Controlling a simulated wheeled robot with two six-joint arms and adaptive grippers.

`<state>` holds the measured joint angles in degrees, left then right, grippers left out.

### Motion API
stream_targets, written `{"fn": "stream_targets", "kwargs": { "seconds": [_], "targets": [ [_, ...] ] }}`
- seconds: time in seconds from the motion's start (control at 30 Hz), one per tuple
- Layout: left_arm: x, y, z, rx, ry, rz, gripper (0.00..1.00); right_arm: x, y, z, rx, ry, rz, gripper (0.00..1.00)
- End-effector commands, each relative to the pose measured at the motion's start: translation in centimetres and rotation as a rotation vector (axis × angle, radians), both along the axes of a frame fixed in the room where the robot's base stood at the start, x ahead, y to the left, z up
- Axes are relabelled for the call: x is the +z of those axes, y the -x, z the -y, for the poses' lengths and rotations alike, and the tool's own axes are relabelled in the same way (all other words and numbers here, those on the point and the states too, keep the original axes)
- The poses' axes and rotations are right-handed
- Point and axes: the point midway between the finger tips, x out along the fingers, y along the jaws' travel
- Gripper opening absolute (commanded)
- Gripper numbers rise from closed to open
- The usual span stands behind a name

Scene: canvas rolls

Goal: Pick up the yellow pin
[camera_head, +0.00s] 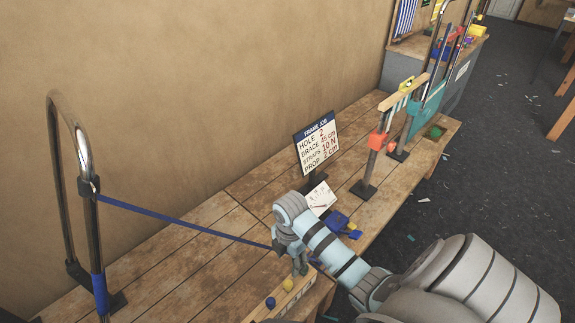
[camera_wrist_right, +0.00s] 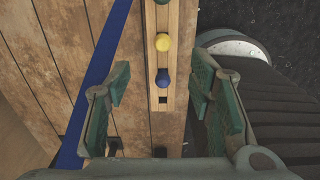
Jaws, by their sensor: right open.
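The yellow pin (camera_head: 288,284) stands in a wooden strip (camera_head: 302,292) near the table's front edge, beside a blue pin (camera_head: 270,302). In the right wrist view the yellow pin (camera_wrist_right: 162,42) shows as a round head, with the blue pin (camera_wrist_right: 163,77) nearer to me. My right gripper (camera_head: 300,268) is just above the strip. In the wrist view its green-padded fingers (camera_wrist_right: 162,88) are spread wide on both sides of the strip, with nothing between them touching. My left gripper is not in view.
A blue strap (camera_head: 185,222) runs from a bent metal tube frame (camera_head: 88,165) toward my right gripper. A sign (camera_head: 317,145), a paper (camera_head: 320,196) and a blue object (camera_head: 340,222) stand or lie behind the arm. The left part of the table is mostly clear.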

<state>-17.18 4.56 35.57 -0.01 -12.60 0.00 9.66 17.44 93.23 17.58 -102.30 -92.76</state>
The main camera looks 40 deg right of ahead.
Motion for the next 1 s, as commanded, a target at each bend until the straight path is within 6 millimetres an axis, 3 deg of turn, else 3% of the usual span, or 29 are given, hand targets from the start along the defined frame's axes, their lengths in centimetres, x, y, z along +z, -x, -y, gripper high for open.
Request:
{"fn": "stream_targets", "kwargs": {
  "seconds": [0.3,0.47,0.63,0.73,0.93,1.0],
  "targets": [
    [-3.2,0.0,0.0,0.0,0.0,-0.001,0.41,-7.9,0.2,0.0,0.021,-0.002,-0.01,0.48],
    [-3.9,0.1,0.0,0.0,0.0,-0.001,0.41,-9.8,0.2,-0.2,0.022,-0.001,-0.009,0.48],
    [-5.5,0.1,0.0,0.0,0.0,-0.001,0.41,-13.2,0.4,-0.8,0.021,0.0,-0.01,0.48],
    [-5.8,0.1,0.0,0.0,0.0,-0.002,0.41,-14.2,0.4,-0.8,0.021,0.0,-0.009,0.48],
    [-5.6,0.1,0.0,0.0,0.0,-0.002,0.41,-14.0,0.3,-0.8,0.021,0.0,-0.007,0.48],
    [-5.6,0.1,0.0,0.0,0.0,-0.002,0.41,-14.0,0.3,-0.8,0.021,0.0,-0.007,0.37]
  ]
}}
